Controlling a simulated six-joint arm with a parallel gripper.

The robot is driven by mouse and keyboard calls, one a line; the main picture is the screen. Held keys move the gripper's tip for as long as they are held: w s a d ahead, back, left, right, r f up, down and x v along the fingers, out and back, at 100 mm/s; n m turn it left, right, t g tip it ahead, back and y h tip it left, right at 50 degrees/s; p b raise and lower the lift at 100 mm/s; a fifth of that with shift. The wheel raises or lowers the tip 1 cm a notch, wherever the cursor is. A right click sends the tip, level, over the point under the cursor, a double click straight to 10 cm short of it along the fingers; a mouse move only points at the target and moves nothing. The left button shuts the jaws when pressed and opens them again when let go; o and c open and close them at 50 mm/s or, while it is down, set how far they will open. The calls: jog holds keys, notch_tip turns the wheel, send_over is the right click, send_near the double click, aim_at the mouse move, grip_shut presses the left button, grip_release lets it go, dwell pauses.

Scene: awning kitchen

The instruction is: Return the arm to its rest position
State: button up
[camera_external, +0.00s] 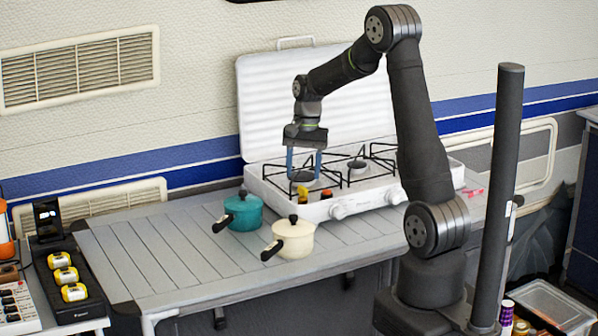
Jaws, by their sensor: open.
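My gripper (304,164) hangs from my arm with its blue fingers pointing down, apart from each other. It is over the left part of the white camping stove (370,206), near the left burner. Nothing shows between the fingers. My arm rises from its base at the lower right and bends over toward the stove. A teal pot (243,214) with a dark lid knob and handle stands on the slatted table left of the stove. A cream pot (295,240) with a dark handle stands in front of it. Whether the fingertips touch the stove I cannot tell.
The stove's white lid (270,100) stands open behind the gripper. Small yellow and red items (302,193) sit at the stove's front left. The slatted table (160,255) is clear on its left side. A dark post (500,180) stands right of my arm. A charger with yellow batteries (66,276) is far left.

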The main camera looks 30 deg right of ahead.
aim_at(303, 187)
jog(key=f+m+y, duration=0.1)
jog(key=m, duration=0.1)
jog(key=f+m, duration=0.1)
jog(key=m, duration=0.1)
jog(key=shift+d+f+y, duration=0.2)
jog(key=shift+f+y, duration=0.1)
jog(key=shift+y, duration=0.1)
jog(key=f+m, duration=0.1)
jog(key=f+m+y, duration=0.1)
jog(key=m, duration=0.1)
jog(key=shift+w+d+m+g+y, duration=0.1)
jog(key=shift+w+m+g+y, duration=0.05)
jog(key=shift+m+g+y, duration=0.15)
jog(key=n, duration=0.2)
jog(key=n+g, duration=0.1)
jog(key=n, duration=0.1)
jog(key=shift+w+r+n+g+h, duration=0.1)
jog(key=shift+n+g+h, duration=0.2)
jog(key=shift+n+h, duration=0.1)
jog(key=shift+c, duration=0.5)
